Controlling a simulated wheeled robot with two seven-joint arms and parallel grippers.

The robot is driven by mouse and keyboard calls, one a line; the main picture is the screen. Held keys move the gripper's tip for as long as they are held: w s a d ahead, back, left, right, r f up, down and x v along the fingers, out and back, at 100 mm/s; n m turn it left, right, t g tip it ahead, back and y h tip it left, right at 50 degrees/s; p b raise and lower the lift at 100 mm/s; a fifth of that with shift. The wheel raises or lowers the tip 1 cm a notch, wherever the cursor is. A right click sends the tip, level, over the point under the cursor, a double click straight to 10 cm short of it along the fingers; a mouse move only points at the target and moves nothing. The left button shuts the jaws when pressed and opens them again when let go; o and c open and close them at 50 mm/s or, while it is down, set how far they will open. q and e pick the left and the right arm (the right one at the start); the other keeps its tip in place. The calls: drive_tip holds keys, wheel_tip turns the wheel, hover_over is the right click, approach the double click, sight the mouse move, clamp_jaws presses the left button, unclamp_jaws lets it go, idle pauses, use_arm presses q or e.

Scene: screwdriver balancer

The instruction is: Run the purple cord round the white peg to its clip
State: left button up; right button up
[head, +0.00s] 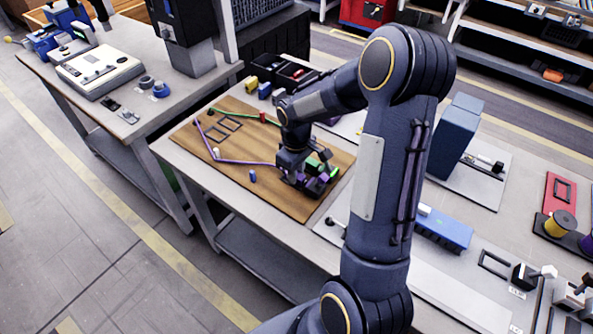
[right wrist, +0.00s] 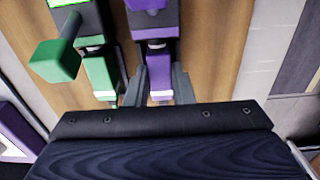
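The purple cord (head: 245,162) runs from the board's left side, bends at the near side of the white peg (head: 216,152), then goes right to my right gripper (head: 292,179). In the right wrist view the fingers of that gripper (right wrist: 160,88) lie against both sides of the cord's purple end piece (right wrist: 160,65). This piece is in line with the purple clip (right wrist: 152,22), close against it; I cannot tell if it is seated. In the head view the arm partly hides the clip area. My left gripper is not in view.
The wooden board (head: 285,200) also carries a red peg (head: 262,116), a blue peg (head: 252,175) and a green cord (head: 235,113). A green clip (right wrist: 56,58) stands beside the purple one, with a green end piece (right wrist: 102,75) below it. Small blocks and bins lie behind the board.

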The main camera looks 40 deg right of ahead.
drive_tip(key=o, duration=0.5)
wheel_tip(320, 180, up, 7)
drive_tip(key=shift+f, duration=0.2)
drive_tip(key=shift+r, duration=0.6)
drive_tip(key=shift+s+r, duration=0.1)
drive_tip(key=s+a+r+m+t+y, duration=0.1)
drive_tip(key=s+a+r+t, duration=0.1)
drive_tip(key=s+a, duration=0.3)
drive_tip(key=s+a+r+m+t+y, duration=0.1)
drive_tip(key=s+a+r+m, duration=0.1)
drive_tip(key=s+a, duration=0.2)
drive_tip(key=s+a+r+m+t+y, duration=0.1)
drive_tip(key=s+a+r+m+t, duration=0.1)
drive_tip(key=s+a, duration=0.3)
drive_tip(key=shift+s+a+r+t+y, duration=0.1)
drive_tip(key=shift+s+r+y, duration=0.1)
drive_tip(key=shift+s, duration=0.6)
drive_tip(key=shift+s+a+r+t+y, duration=0.1)
drive_tip(key=shift+s+a+r, duration=0.1)
drive_tip(key=shift+s, duration=0.6)
drive_tip(key=shift+s+a+r+t+y, duration=0.1)
drive_tip(key=shift+s+r, duration=0.1)
drive_tip(key=shift+s, duration=0.6)
